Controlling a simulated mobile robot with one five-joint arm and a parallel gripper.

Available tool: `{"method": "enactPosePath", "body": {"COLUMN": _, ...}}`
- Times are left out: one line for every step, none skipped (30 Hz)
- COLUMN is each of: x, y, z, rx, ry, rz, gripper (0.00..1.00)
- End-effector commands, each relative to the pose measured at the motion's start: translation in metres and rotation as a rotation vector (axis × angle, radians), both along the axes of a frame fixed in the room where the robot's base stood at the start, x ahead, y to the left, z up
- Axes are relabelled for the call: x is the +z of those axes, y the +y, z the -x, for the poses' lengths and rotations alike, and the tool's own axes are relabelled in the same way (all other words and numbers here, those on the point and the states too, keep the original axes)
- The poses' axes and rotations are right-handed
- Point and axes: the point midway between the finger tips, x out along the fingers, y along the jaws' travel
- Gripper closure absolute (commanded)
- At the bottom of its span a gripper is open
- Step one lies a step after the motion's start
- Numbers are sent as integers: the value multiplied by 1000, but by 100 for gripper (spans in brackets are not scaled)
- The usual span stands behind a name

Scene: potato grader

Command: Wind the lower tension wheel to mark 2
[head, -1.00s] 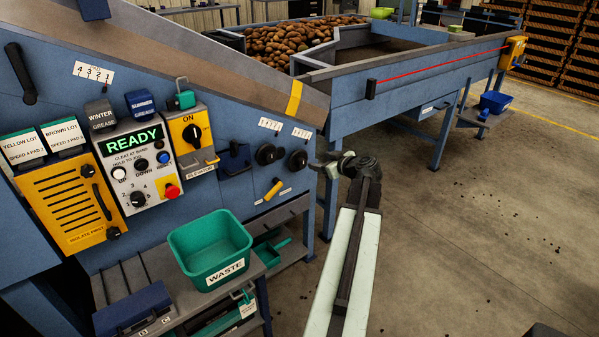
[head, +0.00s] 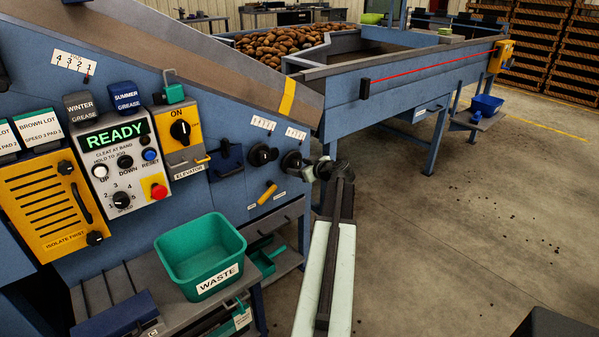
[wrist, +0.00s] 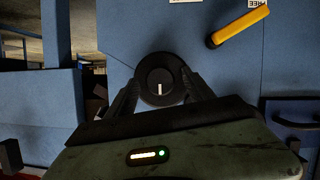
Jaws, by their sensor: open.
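Two black wheels sit side by side on the blue panel in the head view, a left wheel (head: 262,154) and a right wheel (head: 291,161), each with a small white scale above it. The right one stands slightly lower; I cannot read which is labelled lower. My gripper (head: 314,170) is at the right wheel, coming from its right. In the wrist view a black wheel (wrist: 160,75) with a white pointer line lies between the open fingers of my gripper (wrist: 159,82). The fingers flank it; I cannot tell if they touch it. The scale digits are too small to read.
A yellow handle (head: 267,194) is below the wheels; it also shows in the wrist view (wrist: 240,26). A blue latch (head: 226,160) is left of them. A green waste bin (head: 201,255) stands on the shelf below left. Open floor lies to the right.

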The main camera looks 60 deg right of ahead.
Motion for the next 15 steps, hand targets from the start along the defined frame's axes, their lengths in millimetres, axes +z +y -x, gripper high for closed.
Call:
{"method": "enactPosePath", "body": {"x": -3, "y": -2, "z": -4, "rx": 0, "ry": 0, "rz": 0, "gripper": 39}}
{"method": "enactPosePath", "body": {"x": -3, "y": -3, "z": -5, "rx": 0, "ry": 0, "rz": 0, "gripper": 39}}
{"method": "enactPosePath", "body": {"x": -3, "y": -2, "z": -6, "rx": 0, "ry": 0, "rz": 0, "gripper": 39}}
{"method": "enactPosePath", "body": {"x": -2, "y": -2, "z": -5, "rx": 0, "ry": 0, "rz": 0, "gripper": 39}}
{"method": "enactPosePath", "body": {"x": -2, "y": -2, "z": -5, "rx": 0, "ry": 0, "rz": 0, "gripper": 39}}
{"method": "enactPosePath", "body": {"x": -2, "y": -2, "z": -5, "rx": 0, "ry": 0, "rz": 0, "gripper": 39}}
{"method": "enactPosePath", "body": {"x": -2, "y": -2, "z": -5, "rx": 0, "ry": 0, "rz": 0, "gripper": 39}}
{"method": "enactPosePath", "body": {"x": -2, "y": -2, "z": -5, "rx": 0, "ry": 0, "rz": 0, "gripper": 39}}
{"method": "enactPosePath", "body": {"x": -2, "y": -2, "z": -5, "rx": 0, "ry": 0, "rz": 0, "gripper": 50}}
{"method": "enactPosePath", "body": {"x": -2, "y": -2, "z": -5, "rx": 0, "ry": 0, "rz": 0, "gripper": 58}}
{"method": "enactPosePath", "body": {"x": -2, "y": -2, "z": -5, "rx": 0, "ry": 0, "rz": 0, "gripper": 67}}
{"method": "enactPosePath", "body": {"x": -2, "y": -2, "z": -5, "rx": 0, "ry": 0, "rz": 0, "gripper": 78}}
{"method": "enactPosePath", "body": {"x": -2, "y": -2, "z": -4, "rx": 0, "ry": 0, "rz": 0, "gripper": 86}}
{"method": "enactPosePath", "body": {"x": -2, "y": -2, "z": -4, "rx": 0, "ry": 0, "rz": 0, "gripper": 95}}
{"method": "enactPosePath", "body": {"x": -2, "y": -2, "z": -4, "rx": 0, "ry": 0, "rz": 0, "gripper": 100}}
